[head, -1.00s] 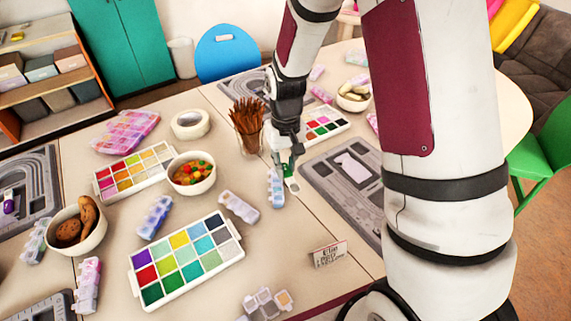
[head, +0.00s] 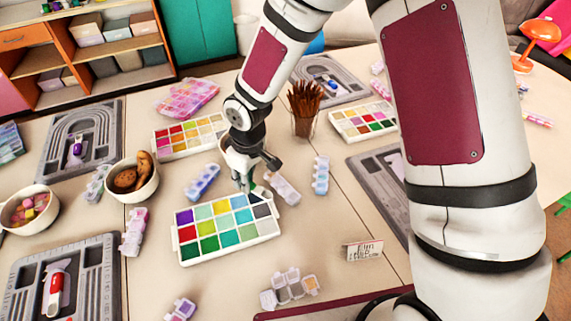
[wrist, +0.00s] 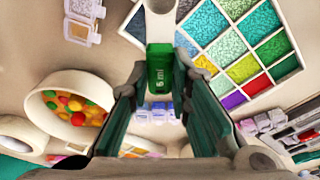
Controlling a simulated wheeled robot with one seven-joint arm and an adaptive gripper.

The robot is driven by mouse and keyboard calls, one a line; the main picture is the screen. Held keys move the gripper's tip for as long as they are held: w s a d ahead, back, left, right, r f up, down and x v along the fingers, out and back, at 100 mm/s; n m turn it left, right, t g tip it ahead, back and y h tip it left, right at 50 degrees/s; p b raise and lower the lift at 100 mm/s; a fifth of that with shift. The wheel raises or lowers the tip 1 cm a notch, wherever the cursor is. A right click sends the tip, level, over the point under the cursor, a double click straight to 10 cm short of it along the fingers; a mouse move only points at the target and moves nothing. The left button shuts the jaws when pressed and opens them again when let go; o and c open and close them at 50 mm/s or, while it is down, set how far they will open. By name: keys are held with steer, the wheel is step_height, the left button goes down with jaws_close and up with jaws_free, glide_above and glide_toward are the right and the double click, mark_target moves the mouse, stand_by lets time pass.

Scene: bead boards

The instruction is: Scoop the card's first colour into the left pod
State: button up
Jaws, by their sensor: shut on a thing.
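My gripper (head: 247,182) is shut on a green scoop (wrist: 160,70) marked "5 ml", its handle between the fingers in the wrist view. In the head view the gripper hangs at the back edge of a white bead tray (head: 177,246) with several coloured compartments, including a red one (head: 186,233). The tray also shows upper right in the wrist view (wrist: 232,19). A small white card (head: 363,249) stands right of the tray; its print is too small to read surely. An open pod strip (head: 289,287) lies in front, with an orange-tan cell at its right end.
Closed pod strips (head: 203,181), (head: 284,188), (head: 320,175) lie behind the tray. A bowl of coloured pieces (wrist: 70,110) is mostly hidden by my arm in the head view. A brush cup (head: 303,122) and second tray (head: 188,137) stand farther back. Bare table separates tray and card.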

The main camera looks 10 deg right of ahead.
steer(key=shift+s+a+f+n+g+y+b, duration=0.3)
steer(key=shift+s+a+n+y, duration=0.9)
steer(key=shift+a, duration=2.3)
steer(key=shift+s+a+n+g+y+b, duration=0.1)
steer(key=shift+s+a+n+g+y, duration=0.35)
steer(key=shift+s+a+n, duration=2.3)
steer(key=shift+s+a+f+n+g+y+b, duration=0.2)
steer(key=shift+s+a+n+g+y, duration=0.45)
steer(key=shift+a, duration=3.55)
steer(key=shift+s+f+n+b, duration=0.15)
steer(key=shift+f+n+b, duration=0.15)
steer(key=shift+f, duration=0.15)
steer(key=shift+d+f+b, duration=0.25)
steer(key=shift+f+b, duration=0.15)
steer(key=shift+f, duration=0.3)
steer(key=shift+w+r, duration=0.15)
steer(key=shift+w, duration=0.05)
